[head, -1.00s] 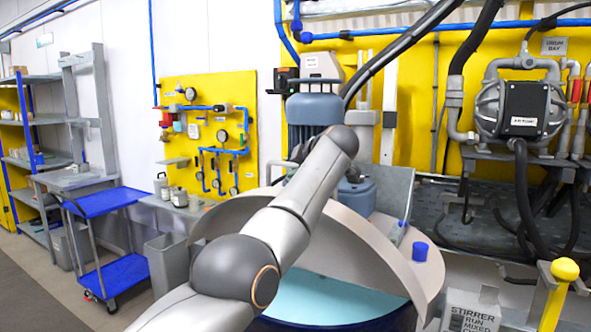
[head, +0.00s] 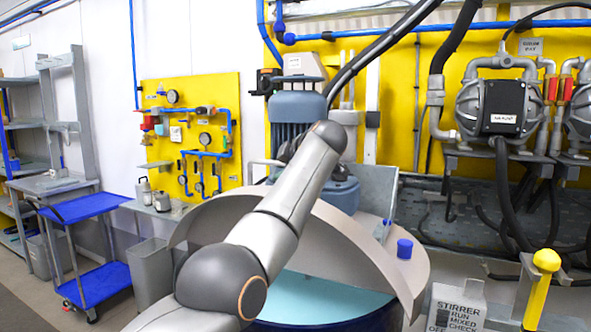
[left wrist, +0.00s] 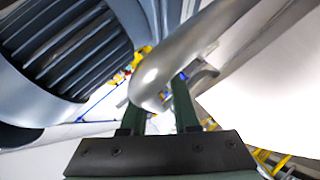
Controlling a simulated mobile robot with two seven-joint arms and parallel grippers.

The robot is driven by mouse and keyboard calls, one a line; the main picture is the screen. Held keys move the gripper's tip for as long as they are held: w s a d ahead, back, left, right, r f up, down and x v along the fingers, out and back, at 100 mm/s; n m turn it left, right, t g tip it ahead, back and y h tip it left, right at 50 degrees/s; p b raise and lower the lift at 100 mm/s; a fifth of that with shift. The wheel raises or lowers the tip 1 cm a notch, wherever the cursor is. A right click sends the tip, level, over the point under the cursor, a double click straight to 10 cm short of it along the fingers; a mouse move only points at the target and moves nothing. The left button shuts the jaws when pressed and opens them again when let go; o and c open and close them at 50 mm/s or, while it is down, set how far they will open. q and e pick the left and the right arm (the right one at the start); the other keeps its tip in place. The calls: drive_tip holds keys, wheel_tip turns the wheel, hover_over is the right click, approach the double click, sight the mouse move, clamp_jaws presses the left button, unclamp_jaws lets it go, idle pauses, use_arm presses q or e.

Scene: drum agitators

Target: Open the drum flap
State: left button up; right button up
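The drum flap (head: 345,235) is a grey-beige curved lid. It stands tilted up over the round drum, with the pale blue inside (head: 320,290) showing below it. A blue knob (head: 404,248) sits at its right end. My left arm crosses in front of the flap, and my left gripper is mostly hidden behind my forearm at the flap's top left. In the left wrist view, my left gripper (left wrist: 160,105) has its dark fingers a little apart, with a smooth grey bar (left wrist: 155,82), apparently the flap handle, between them. My right gripper is not in view.
A blue-grey ribbed motor (head: 297,112) stands right behind the flap. A stirrer sign (head: 458,308) and a yellow-topped post (head: 546,262) are at the right front. A blue cart (head: 85,205) and grey bin (head: 150,273) stand left, with open floor before them.

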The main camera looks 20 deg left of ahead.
use_arm(q)
drive_tip(key=b+v, duration=0.3)
drive_tip(key=v, duration=0.7)
drive_tip(key=shift+s+d+r, duration=0.2)
drive_tip(key=shift+s+d, duration=0.1)
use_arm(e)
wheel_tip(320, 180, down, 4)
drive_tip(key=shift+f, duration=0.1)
